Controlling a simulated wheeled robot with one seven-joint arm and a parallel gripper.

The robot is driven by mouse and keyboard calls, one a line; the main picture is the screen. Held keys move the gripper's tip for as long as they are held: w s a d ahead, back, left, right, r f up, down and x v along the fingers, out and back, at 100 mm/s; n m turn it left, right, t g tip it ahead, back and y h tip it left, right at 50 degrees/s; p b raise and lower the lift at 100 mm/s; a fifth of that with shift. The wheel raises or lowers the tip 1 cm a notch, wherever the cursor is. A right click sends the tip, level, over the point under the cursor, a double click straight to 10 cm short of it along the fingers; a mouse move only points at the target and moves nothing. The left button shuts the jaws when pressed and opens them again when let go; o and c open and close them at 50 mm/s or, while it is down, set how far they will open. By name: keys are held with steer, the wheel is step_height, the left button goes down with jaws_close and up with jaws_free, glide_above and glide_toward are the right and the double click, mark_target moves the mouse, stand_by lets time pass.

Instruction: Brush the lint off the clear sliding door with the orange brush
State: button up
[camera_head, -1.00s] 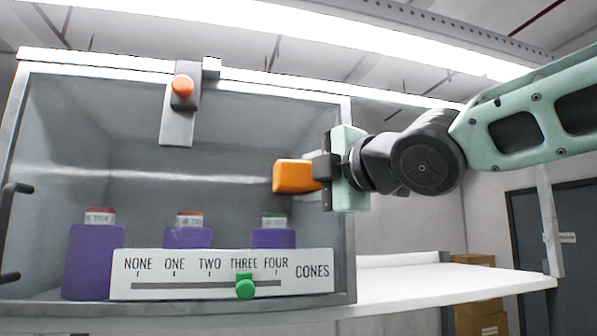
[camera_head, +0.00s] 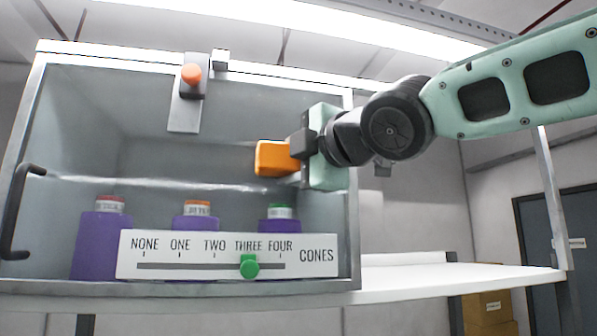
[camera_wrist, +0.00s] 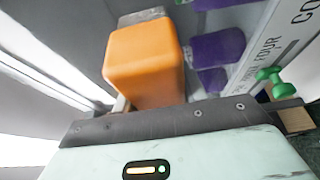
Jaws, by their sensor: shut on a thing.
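The orange brush (camera_head: 272,158) is a blocky piece held at the right part of the clear sliding door (camera_head: 130,125); it also shows large in the wrist view (camera_wrist: 146,62). My gripper (camera_head: 300,150) is shut on the brush from the right. A pale, wispy streak that looks like lint (camera_head: 160,183) runs across the door, from the left side to below the brush. The brush appears just above the streak's right end. I cannot tell whether its bristles touch the door. A dark handle (camera_head: 15,215) is at the door's left edge.
In front is a CONES scale plate (camera_head: 215,256) with a green knob (camera_head: 250,266) near THREE. An orange button (camera_head: 191,74) sits on a grey bracket at the top. A white shelf (camera_head: 450,277) extends right, largely clear.

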mark_target(255, 165)
steer(key=shift+s+a+f+b, duration=0.15)
steer(key=shift+a+f+b, duration=0.15)
steer(key=shift+a+b, duration=0.45)
steer(key=shift+s+a+r+b, duration=0.2)
steer(key=shift+a+b, duration=0.4)
steer(key=shift+a, duration=0.15)
steer(key=shift+s+a+f+b, duration=0.1)
steer(key=shift+s+a+b, duration=0.05)
steer(key=shift+a+b, duration=0.35)
steer(key=shift+s+a+f+b, duration=0.1)
steer(key=shift+s+a+b, duration=0.05)
steer(key=shift+a+b, duration=0.3)
steer(key=shift+s+a+r+b, duration=0.1)
steer(key=shift+s+a+b, duration=0.1)
steer(key=shift+a, duration=0.2)
steer(key=shift+s+a+r+b, duration=0.1)
steer(key=shift+a+b, duration=0.1)
steer(key=shift+a, duration=0.2)
steer(key=shift+s+a+b, duration=0.2)
steer(key=shift+a+b, duration=0.05)
steer(key=shift+a, duration=0.6)
steer(key=shift+s+a+b, duration=0.15)
steer(key=shift+a+b, duration=0.1)
steer(key=shift+a, duration=0.6)
steer(key=shift+s, duration=0.1)
